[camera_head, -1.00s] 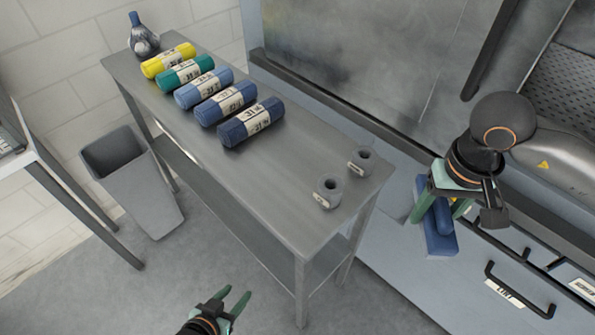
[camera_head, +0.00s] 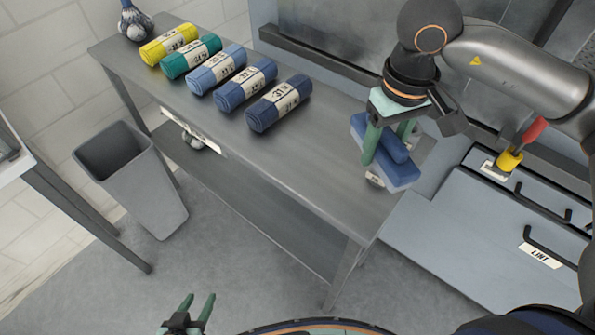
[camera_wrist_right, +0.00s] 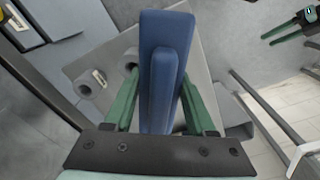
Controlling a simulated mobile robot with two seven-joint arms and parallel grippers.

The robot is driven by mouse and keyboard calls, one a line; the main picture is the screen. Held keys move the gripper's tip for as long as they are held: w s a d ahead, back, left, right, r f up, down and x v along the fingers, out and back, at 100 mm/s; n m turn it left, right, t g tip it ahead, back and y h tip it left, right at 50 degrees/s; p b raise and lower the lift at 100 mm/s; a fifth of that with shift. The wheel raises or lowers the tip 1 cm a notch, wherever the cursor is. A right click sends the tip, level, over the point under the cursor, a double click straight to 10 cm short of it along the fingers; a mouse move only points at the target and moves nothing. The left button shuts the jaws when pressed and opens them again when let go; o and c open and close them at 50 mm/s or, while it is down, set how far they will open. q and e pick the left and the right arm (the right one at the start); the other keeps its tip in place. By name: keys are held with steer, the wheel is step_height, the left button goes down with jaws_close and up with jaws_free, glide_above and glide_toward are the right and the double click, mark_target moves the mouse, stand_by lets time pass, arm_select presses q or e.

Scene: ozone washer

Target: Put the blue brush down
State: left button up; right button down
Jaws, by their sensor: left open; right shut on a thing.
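The blue brush (camera_head: 402,170) is held by my right gripper (camera_head: 388,145) at the right end of the metal table (camera_head: 290,160). In the right wrist view the brush (camera_wrist_right: 165,60) sits between the green fingers (camera_wrist_right: 160,105), which are shut on its handle. I cannot tell whether the brush touches the tabletop. It hides most of the two small grey holders there; part of one (camera_head: 375,178) shows below it, and they show in the right wrist view (camera_wrist_right: 88,84). My left gripper (camera_head: 197,305) is open and empty, low in front of the table.
Rolled towels in yellow (camera_head: 169,45), green (camera_head: 190,56) and blues (camera_head: 278,103) lie along the table's left half. A grey bin (camera_head: 135,175) stands at left. The table's middle is bare.

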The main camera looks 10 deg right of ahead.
steer(key=shift+w+r+n+b, duration=0.1)
steer(key=shift+r+n+b, duration=0.05)
steer(key=shift+n+b, duration=0.55)
steer(key=shift+w+a+r, duration=0.15)
steer(key=shift+a, duration=0.1)
steer(key=w+a+f+p, duration=0.2)
steer(key=w+a+f, duration=0.1)
steer(key=w+a, duration=0.2)
glide_above(307, 166)
steer(key=f, duration=0.3)
steer(key=s+f, duration=0.1)
steer(key=f, duration=0.1)
steer(key=shift+d+f, duration=0.15)
steer(key=shift+d, duration=0.2)
steer(key=shift+w+a+f+p, duration=0.2)
steer(key=shift+w+f, duration=0.05)
steer(key=shift+f, duration=0.15)
steer(key=shift+w+a+f+p, duration=0.15)
steer(key=shift+w+a+f, duration=0.05)
steer(key=shift+f, duration=0.15)
step_height(307, 166, down, 3)
steer(key=shift+r+p, duration=0.1)
steer(key=shift+p, duration=0.35)
arm_select(q)
steer(key=shift+a+r, duration=0.3)
steer(key=shift+a, duration=0.3)
steer(key=shift+f, duration=0.1)
